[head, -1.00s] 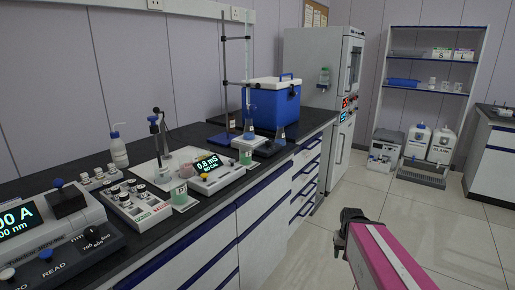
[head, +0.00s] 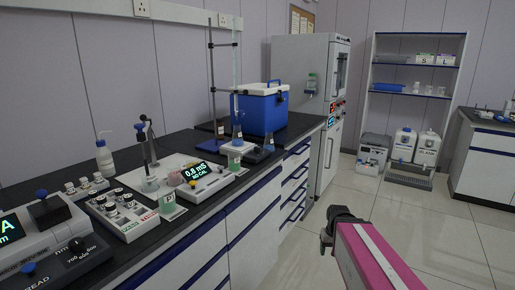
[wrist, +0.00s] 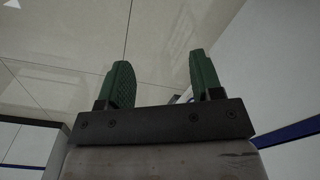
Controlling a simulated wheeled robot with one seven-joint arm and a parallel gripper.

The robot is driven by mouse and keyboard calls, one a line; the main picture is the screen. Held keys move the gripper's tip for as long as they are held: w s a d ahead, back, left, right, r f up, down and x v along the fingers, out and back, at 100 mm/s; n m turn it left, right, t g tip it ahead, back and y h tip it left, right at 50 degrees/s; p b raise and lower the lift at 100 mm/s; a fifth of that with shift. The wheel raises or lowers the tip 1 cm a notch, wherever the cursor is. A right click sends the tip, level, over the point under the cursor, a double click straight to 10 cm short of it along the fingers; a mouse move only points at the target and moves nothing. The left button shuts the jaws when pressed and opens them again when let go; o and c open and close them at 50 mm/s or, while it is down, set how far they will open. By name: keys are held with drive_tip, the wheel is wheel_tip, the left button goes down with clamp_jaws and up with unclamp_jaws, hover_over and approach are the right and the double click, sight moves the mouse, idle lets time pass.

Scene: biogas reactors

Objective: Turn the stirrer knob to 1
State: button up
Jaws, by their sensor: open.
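A small stirrer with a pale top (head: 236,149) and a dark front (head: 257,154) stands on the black bench, in front of the blue cool box.
The blue cool box (head: 264,110) stands behind the stirrer. A conductivity meter (head: 207,178), a vial rack (head: 122,216) and a wash bottle (head: 104,155) stand nearer on the bench (head: 195,222). A tall white cabinet (head: 300,75) closes the far end. The tiled floor (head: 400,225) is clear.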

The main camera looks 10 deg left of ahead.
drive_tip(key=w+a+r+n+y, duration=0.1)
drive_tip(key=w+a+r+n, duration=0.1)
drive_tip(key=w+a+r, duration=0.3)
drive_tip(key=w+a+r+n, duration=0.2)
drive_tip(key=w+a+r, duration=0.15)
drive_tip(key=w, duration=0.35)
drive_tip(key=n+y, duration=0.3)
drive_tip(key=n, duration=0.8)
approach(257, 147)
drive_tip(key=shift+t, duration=0.4)
drive_tip(key=x, duration=0.9)
drive_tip(key=shift+s+f, duration=0.25)
drive_tip(key=shift+s, duration=0.15)
drive_tip(key=c, duration=0.9)
